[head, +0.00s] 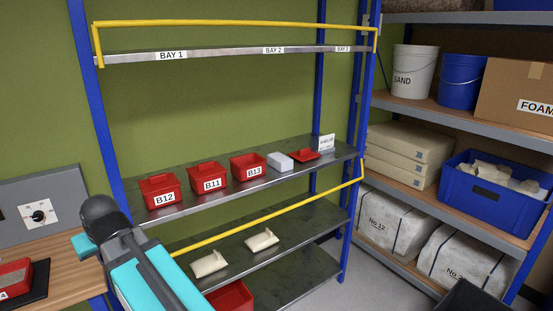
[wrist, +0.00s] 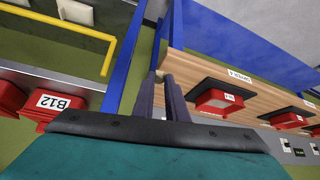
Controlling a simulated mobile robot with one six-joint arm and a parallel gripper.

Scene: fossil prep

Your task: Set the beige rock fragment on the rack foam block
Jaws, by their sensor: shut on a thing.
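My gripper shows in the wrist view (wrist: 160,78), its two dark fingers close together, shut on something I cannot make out. In the head view my arm is at the lower left and its fingers are hidden. Two beige pieces, the left one (head: 210,263) and the right one (head: 262,239), lie on the rack's lower shelf, apart from my gripper. I cannot tell if either is the rock fragment. A pale grey block (head: 280,161), perhaps the foam block, sits on the middle shelf beside bin B13 (head: 248,167).
Yellow rails (head: 235,23) and blue posts bound the rack. A wooden bench (wrist: 205,68) with red trays is right in the wrist view.

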